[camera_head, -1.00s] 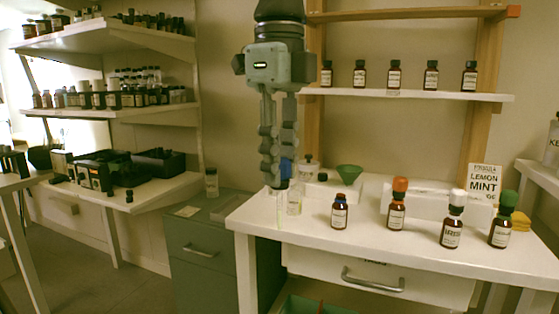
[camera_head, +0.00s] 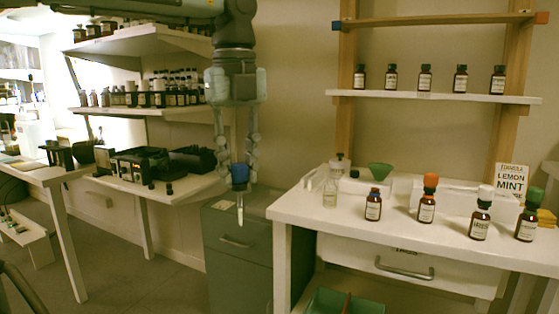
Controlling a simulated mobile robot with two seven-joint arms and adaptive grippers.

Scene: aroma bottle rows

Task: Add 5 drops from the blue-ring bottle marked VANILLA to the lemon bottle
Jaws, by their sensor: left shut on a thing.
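My left gripper (camera_head: 239,170) points down and is shut on a blue dropper cap (camera_head: 240,184) whose glass pipette hangs below it. It is left of the white table's edge, in front of the grey cabinet. The blue-ring bottle (camera_head: 373,208) stands upright on the table; its label is too small to read. A clear glass bottle (camera_head: 330,193) stands behind it to the left. Brown bottles with orange (camera_head: 427,208), white (camera_head: 480,222) and green (camera_head: 527,225) caps stand to the right. I cannot tell which bottle is lemon. My right gripper is not in view.
The white table (camera_head: 400,233) carries a green funnel (camera_head: 381,170) and a sign (camera_head: 510,183) reading LEMON MINT. Several bottles line the wall shelf (camera_head: 430,97). A grey cabinet (camera_head: 235,240) stands left of the table, with crowded shelves beyond.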

